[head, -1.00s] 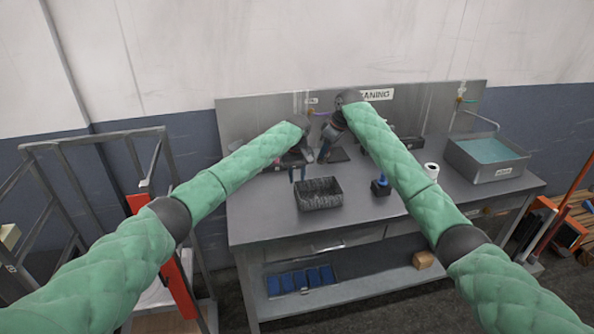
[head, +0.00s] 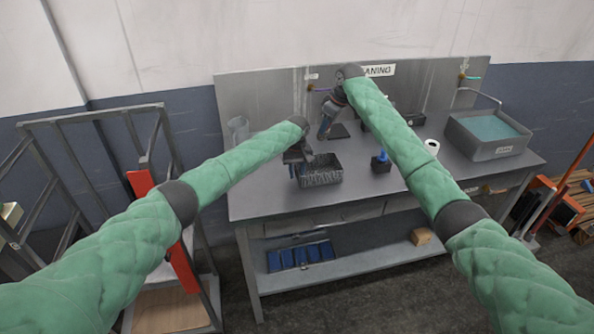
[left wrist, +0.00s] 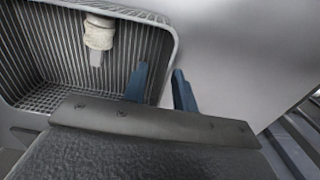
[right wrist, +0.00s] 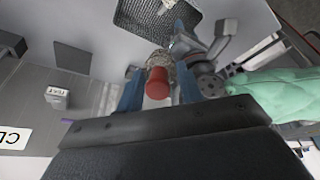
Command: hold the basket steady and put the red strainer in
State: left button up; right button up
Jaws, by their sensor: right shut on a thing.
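The dark wire basket (head: 322,177) sits on the table. My left gripper (head: 297,172) is at its left side. In the left wrist view the open fingers (left wrist: 160,88) stand on either side of the basket's wall (left wrist: 168,50), one inside and one outside, with a gap between. My right gripper (head: 325,130) is behind the basket, above the table. In the right wrist view its fingers (right wrist: 158,95) are shut on the red strainer (right wrist: 158,84); its red end faces the camera. The basket (right wrist: 135,18) shows at the top there, apart from the strainer.
A pale item with a grey tip (left wrist: 99,33) is inside the basket. A blue object (head: 381,161) and a white roll (head: 432,147) are on the table to the right. A sink of water (head: 490,135) is at the far right. Clear table lies in front of the basket.

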pick_arm(q)
grip_shut()
pick_arm(e)
jog(key=n, duration=0.1)
jog(key=f+n+g, duration=0.1)
jog(key=w+f+n, duration=0.1)
jog(key=n, duration=0.1)
jog(key=shift+w+a+f+g, duration=0.1)
jog(key=shift+a+f+g, duration=0.1)
jog(key=shift+f+g, duration=0.1)
jog(key=f+n, duration=0.1)
jog(key=n+g, duration=0.1)
jog(key=n, duration=0.1)
jog(key=f+n, duration=0.1)
jog(key=n, duration=0.1)
jog(key=shift+w+a+f, duration=0.15)
jog(key=shift+a+f, duration=0.2)
